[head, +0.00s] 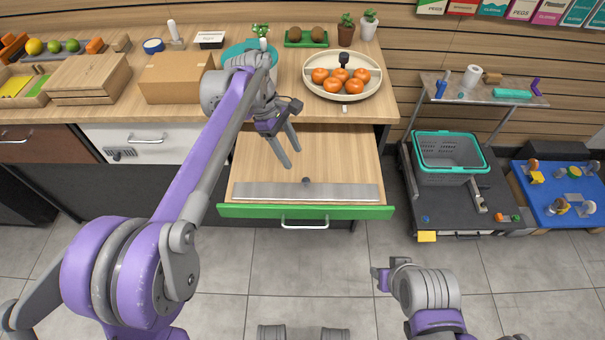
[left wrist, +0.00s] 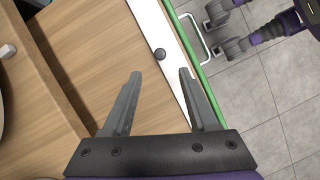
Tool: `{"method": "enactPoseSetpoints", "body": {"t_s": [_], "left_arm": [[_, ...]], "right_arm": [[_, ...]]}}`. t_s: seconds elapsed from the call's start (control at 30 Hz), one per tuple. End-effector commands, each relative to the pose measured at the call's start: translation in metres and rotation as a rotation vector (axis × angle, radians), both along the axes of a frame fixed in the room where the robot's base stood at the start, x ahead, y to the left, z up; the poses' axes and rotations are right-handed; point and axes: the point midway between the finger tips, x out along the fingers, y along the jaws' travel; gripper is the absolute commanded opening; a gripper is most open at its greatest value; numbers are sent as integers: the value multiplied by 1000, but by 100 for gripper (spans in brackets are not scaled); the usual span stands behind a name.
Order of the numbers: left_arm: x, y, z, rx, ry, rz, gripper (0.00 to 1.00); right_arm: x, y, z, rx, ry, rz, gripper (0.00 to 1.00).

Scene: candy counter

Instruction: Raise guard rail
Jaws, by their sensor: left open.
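The guard rail (head: 330,193) looks like a flat grey metal strip with a small dark knob (head: 306,181) at its upper edge. It lies along the inside front of the open, green-fronted drawer (head: 240,211). My left gripper (head: 292,158) is open and empty over the drawer, behind the knob. In the left wrist view, the strip (left wrist: 170,85) and knob (left wrist: 160,53) show beyond the gap between my left fingertips (left wrist: 160,72); no contact shows. My right gripper (head: 382,279) is low, in front of the drawer over the floor; its jaw state is unclear.
A bowl of oranges (head: 372,92) and a cardboard box (head: 175,78) stand on the counter behind the drawer. A cart with a green-rimmed basket (head: 450,163) and a blue platform (head: 555,190) are at the right. The drawer handle (head: 304,222) sticks out in front. Tiled floor is clear ahead.

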Motion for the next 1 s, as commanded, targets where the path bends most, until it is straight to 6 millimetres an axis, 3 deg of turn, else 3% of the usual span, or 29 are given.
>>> {"method": "enactPoseSetpoints", "body": {"t_s": [0.4, 0.6, 0.87, 1.0], "left_arm": [[-11, -26, -70, 1, -3, -2, 59], [-13, -31, -83, 1, -3, -2, 59], [-13, -31, -83, 1, -3, -2, 59], [-13, -31, -83, 1, -3, -2, 38]], "right_arm": [[0, 0, -13, 0, 4, 0, 44], [0, 0, -14, 0, 5, 0, 44], [0, 0, -14, 0, 5, 0, 44], [0, 0, -14, 0, 5, 0, 44]]}}
